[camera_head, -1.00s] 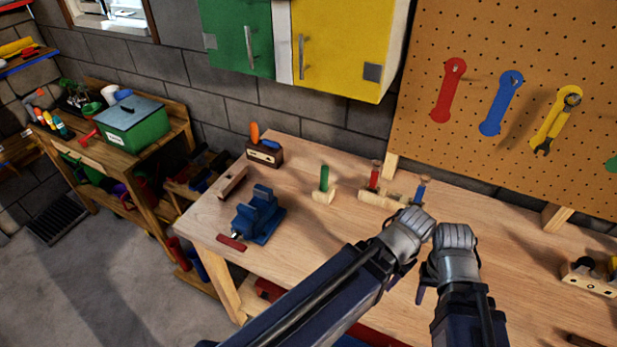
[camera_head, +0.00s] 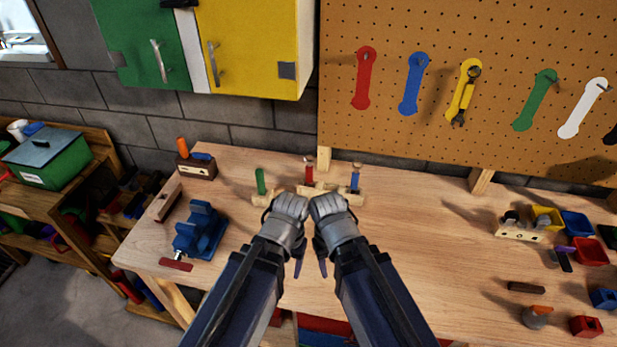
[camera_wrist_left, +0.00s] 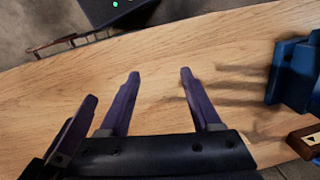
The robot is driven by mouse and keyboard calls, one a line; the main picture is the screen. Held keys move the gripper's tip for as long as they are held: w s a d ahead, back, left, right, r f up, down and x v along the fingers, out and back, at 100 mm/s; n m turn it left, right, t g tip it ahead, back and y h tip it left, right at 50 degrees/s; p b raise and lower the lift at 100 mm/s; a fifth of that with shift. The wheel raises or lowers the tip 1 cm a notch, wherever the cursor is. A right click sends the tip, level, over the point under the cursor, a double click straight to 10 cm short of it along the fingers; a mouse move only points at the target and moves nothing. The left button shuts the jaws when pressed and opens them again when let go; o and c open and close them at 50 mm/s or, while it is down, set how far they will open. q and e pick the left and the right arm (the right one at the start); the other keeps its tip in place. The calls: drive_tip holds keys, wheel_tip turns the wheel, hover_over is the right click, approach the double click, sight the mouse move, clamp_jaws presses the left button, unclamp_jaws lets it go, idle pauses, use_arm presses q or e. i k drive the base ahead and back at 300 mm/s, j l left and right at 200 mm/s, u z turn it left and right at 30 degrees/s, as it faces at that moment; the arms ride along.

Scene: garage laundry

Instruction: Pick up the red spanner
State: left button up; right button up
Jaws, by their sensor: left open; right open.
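A red spanner shape (camera_head: 365,78) is on the pegboard at upper centre-right in the head view. I cannot tell whether it is a loose tool or a painted outline. My left gripper (camera_head: 299,262) and right gripper (camera_head: 322,262) are side by side over the workbench, below and left of the shape and well apart from it. In the left wrist view the left gripper (camera_wrist_left: 160,75) is open, with only bare bench between its purple fingers. The right gripper is open; its fingers are mostly hidden in the head view.
The pegboard (camera_head: 500,40) also carries blue, yellow, green and white shapes; a metal spanner (camera_head: 463,98) hangs on the yellow one. The workbench (camera_head: 420,240) has a blue vise (camera_head: 200,232) at left and several small bins at right. Its middle right is mostly clear.

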sight(308, 167)
drive_tip(key=j+z, duration=0.2)
drive_tip(key=z, duration=1.85)
drive_tip(key=k+j, duration=0.95)
drive_tip(key=j, duration=0.25)
